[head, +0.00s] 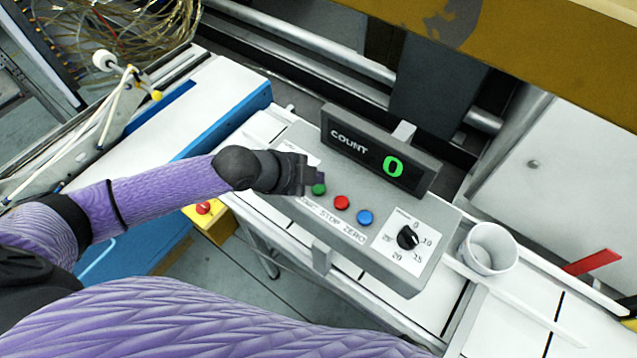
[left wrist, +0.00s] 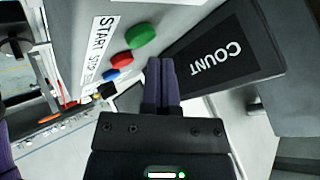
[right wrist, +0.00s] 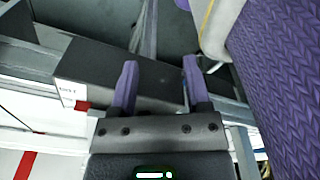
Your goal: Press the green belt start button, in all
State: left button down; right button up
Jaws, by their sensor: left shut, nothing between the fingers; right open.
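The green start button (head: 319,189) is at the left end of a row on the grey control box (head: 290,165), beside the red button (head: 341,202) and blue button (head: 364,217). The count display (head: 378,150) reads 0. My left gripper (head: 316,178) is shut and empty, its tips just above the green button in the head view. In the left wrist view the green button (left wrist: 141,36) is clear, with the shut fingertips (left wrist: 160,64) beside it and apparently apart. My right gripper (right wrist: 158,72) is open and empty in the right wrist view, away from the buttons.
A black dial (head: 408,237) sits on the box's right part. A white cup (head: 489,248) stands right of the box. The count display rises behind the buttons. A yellow beam (head: 560,40) crosses the upper right. A yellow box with a red button (head: 204,208) is at lower left.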

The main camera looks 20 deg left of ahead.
dwell(0.7)
pick_arm(q)
jog(key=shift+f, duration=0.45)
